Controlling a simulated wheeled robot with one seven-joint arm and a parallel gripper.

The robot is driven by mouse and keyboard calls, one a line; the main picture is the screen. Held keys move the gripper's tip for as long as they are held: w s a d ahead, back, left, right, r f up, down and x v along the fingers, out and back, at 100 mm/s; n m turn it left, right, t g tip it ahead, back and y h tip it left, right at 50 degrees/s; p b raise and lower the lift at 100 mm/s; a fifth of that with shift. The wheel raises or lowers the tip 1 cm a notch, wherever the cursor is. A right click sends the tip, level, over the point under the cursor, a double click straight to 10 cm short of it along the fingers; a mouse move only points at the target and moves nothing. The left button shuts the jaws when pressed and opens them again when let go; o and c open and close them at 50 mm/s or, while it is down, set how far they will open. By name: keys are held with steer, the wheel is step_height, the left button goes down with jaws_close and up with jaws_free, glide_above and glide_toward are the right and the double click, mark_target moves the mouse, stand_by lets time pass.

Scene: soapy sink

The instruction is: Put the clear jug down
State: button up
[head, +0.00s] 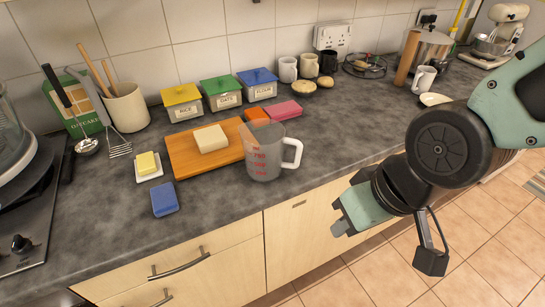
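The clear jug (262,158) stands upright on the grey worktop (330,140), close to the front edge. It has red measuring marks and a white handle on its right side. It is beside the right end of a wooden board (190,172); whether it touches the board is hard to tell. My gripper (345,227) is to the right of the jug and nearer the camera, in front of the cabinets, clear of the jug and its handle. Its fingers are turned so that I cannot see whether they are open or shut. Nothing shows held in it.
A white block (211,139) lies on the board. An orange block (256,114), a pink block (284,110), a blue sponge (165,199) and a butter dish (148,166) are nearby. Lidded canisters (221,94) and mugs (288,69) stand behind. The worktop right of the jug is clear.

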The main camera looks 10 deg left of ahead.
steer(key=w+a+f+m+t+y+b, duration=0.25)
steer(key=w+a+f+t, duration=0.25)
steer(key=w+f, duration=0.3)
steer(key=t+y+b, duration=0.2)
steer(key=t+b, duration=0.8)
steer(key=b, duration=0.2)
glide_toward(299, 159)
steer(key=shift+h, duration=0.25)
steer(key=shift+p+x, duration=2.1)
steer(key=shift+x, duration=4.25)
steer(key=shift+a+r, duration=0.1)
jaws_close()
